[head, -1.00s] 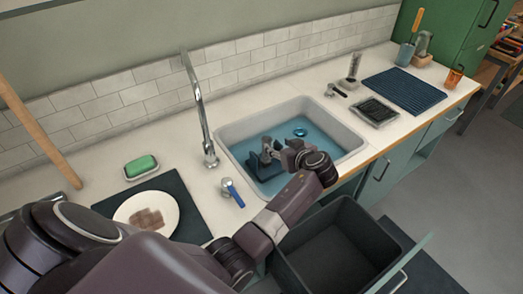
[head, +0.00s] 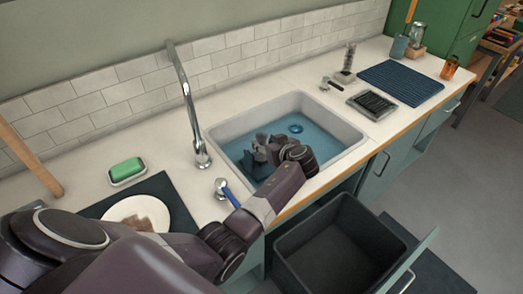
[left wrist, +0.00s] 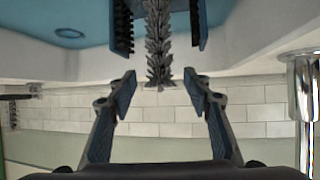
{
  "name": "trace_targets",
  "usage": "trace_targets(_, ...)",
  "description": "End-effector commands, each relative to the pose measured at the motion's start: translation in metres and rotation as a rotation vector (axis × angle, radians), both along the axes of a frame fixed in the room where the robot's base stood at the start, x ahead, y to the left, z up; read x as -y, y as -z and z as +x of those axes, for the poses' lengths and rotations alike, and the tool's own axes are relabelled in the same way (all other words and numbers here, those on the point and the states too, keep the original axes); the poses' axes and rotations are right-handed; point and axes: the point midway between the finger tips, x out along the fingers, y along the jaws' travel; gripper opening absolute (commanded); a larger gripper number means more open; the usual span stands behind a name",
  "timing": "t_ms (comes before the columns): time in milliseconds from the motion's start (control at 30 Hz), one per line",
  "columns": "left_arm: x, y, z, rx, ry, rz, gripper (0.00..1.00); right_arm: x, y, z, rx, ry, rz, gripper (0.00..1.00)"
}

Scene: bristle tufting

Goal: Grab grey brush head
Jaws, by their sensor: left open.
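The grey brush head (left wrist: 158,40) is a bristly, spiralled column in the left wrist view, hanging from the top edge of that picture. Black-bristled blue side pieces (left wrist: 124,25) flank it. They belong to a blue brush fixture (head: 248,166) in the sink, mostly hidden behind my gripper in the head view. My left gripper (left wrist: 160,80) is open, its blue-padded fingers on either side of the brush's free end with gaps visible. In the head view the left gripper (head: 267,150) is over the sink. My right gripper is not shown.
The sink (head: 345,133) holds blue water with a drain (head: 295,128). A tall faucet (head: 188,100) and blue-handled tap (head: 226,190) stand to its left. Green soap (head: 126,169) and a plate (head: 172,210) are further left. A dark open bin (head: 335,250) is in front.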

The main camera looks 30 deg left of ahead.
Motion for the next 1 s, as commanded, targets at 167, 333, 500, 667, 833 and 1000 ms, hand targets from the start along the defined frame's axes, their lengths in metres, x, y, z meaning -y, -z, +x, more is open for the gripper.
trace_targets(167,-0.019,0.007,0.012,-0.003,0.000,0.003,0.46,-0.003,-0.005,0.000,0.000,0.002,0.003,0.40)
trace_targets(333,-0.027,0.014,0.017,-0.001,0.001,0.001,0.46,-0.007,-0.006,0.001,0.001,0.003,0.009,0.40)
trace_targets(500,-0.027,0.014,0.018,-0.001,0.000,0.000,0.46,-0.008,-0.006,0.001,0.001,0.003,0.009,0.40)
trace_targets(667,-0.027,0.014,0.018,-0.001,0.000,0.000,0.37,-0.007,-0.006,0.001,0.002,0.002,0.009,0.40)
trace_targets(833,-0.027,0.014,0.017,-0.001,0.000,0.000,0.18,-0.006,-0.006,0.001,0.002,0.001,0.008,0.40)
trace_targets(1000,-0.027,0.014,0.017,-0.001,0.001,0.001,0.00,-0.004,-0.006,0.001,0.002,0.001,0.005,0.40)
